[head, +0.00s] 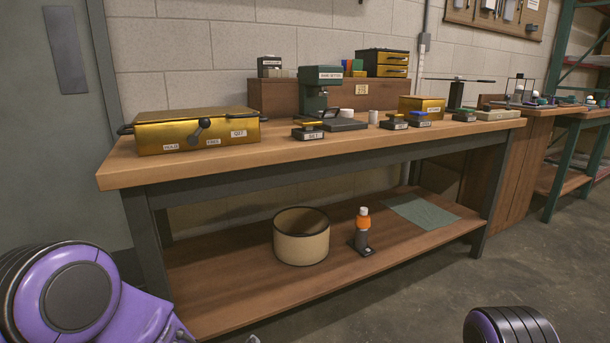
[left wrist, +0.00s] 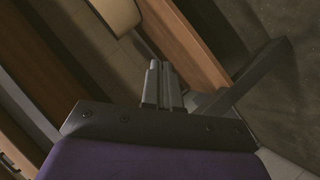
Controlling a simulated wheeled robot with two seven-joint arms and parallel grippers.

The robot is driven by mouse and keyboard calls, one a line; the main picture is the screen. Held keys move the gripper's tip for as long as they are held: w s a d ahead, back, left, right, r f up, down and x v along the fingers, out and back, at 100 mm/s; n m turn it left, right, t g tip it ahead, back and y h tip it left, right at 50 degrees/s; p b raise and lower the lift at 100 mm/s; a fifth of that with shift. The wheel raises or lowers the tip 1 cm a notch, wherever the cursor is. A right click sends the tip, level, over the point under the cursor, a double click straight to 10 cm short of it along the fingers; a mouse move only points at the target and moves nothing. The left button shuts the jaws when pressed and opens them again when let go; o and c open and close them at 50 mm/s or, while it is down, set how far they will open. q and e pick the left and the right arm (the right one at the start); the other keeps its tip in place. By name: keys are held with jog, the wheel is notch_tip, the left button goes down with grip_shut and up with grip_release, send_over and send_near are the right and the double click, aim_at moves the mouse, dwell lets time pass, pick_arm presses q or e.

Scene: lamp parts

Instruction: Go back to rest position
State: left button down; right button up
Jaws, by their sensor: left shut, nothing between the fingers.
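My left gripper (left wrist: 161,84) shows in the left wrist view, with its two grey fingers together and nothing between them. Behind it are the wooden edges and a dark leg of the workbench, tilted in the picture. A dark, purple-edged part of my right arm is at the bottom right, and my right gripper is out of view.
A workbench (head: 330,151) stands ahead, holding a gold box (head: 190,133), a green press (head: 318,98) and small labelled blocks. The concrete floor (head: 545,270) at right is clear.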

pick_arm(q)
jog(key=s+a+f+m+g+y+b, duration=0.1)
jog(key=s+a+f+g, duration=0.3)
jog(key=s+a+f, duration=0.55)
jog(key=s+a+f+m+g+y+b, duration=0.1)
jog(key=s+a+f+m+g+b, duration=0.15)
jog(key=s+f, duration=0.75)
jog(key=s+a+f+g, duration=0.4)
jog(key=s+a, duration=0.2)
jog(key=s, duration=1)
notch_tip(320, 180, up, 38)
jog(key=w+y+p, duration=0.1)
jog(key=w+p, duration=0.1)
jog(key=p, duration=3.6)
jog(key=shift+t, duration=0.45)
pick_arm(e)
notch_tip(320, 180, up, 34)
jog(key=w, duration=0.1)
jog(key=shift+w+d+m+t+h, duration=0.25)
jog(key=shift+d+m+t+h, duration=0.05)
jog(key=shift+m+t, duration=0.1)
pick_arm(q)
jog(key=shift+n, duration=0.25)
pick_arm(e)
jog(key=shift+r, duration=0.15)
